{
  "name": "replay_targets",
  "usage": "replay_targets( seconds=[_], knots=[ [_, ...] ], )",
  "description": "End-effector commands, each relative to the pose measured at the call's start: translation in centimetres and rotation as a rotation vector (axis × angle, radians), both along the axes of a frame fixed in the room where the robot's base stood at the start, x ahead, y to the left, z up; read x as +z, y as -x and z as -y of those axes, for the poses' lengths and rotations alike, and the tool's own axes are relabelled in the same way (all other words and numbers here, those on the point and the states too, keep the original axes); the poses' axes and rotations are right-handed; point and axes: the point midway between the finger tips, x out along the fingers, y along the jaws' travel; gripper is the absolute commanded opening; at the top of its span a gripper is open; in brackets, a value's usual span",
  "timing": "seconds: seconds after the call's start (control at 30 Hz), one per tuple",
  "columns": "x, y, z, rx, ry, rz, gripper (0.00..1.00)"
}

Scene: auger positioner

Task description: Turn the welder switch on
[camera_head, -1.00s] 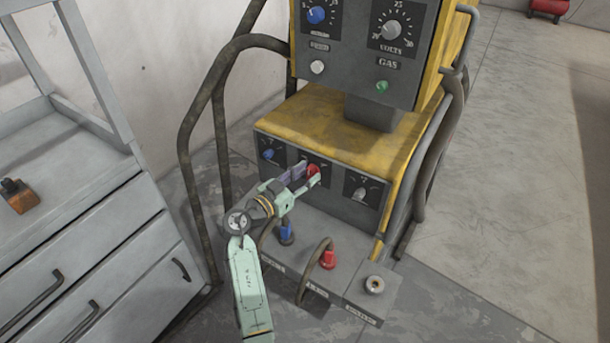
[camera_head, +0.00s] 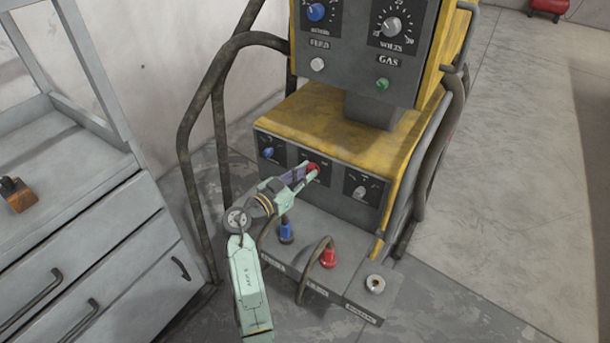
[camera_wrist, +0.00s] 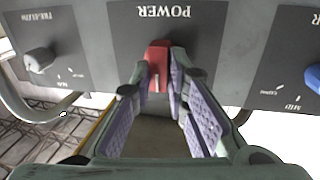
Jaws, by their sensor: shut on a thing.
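In the head view the red switch (camera_head: 313,168) shows just past my fingertips. My gripper (camera_head: 305,172) reaches it from the lower left. In the wrist view the fingers of my gripper (camera_wrist: 160,75) are closed on the two sides of the red switch. The finger pads are purple. The switch's lower part is partly hidden between the fingertips.
A blue knob (camera_head: 268,153) and a grey knob (camera_head: 360,191) flank the switch. Below, a blue plug (camera_head: 286,233) and a red plug (camera_head: 328,257) with cables stand on a ledge close to my arm. A grey drawer cabinet (camera_head: 90,250) stands at the left.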

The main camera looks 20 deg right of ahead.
Motion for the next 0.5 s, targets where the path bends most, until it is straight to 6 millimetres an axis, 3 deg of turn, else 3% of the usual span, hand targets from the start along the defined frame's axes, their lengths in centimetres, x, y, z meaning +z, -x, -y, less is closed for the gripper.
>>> replay_targets(
  seconds=[0.5],
  knots=[
    [-0.85,0.17,0.13,0.0,-0.203,0.267,0.0]
  ],
)
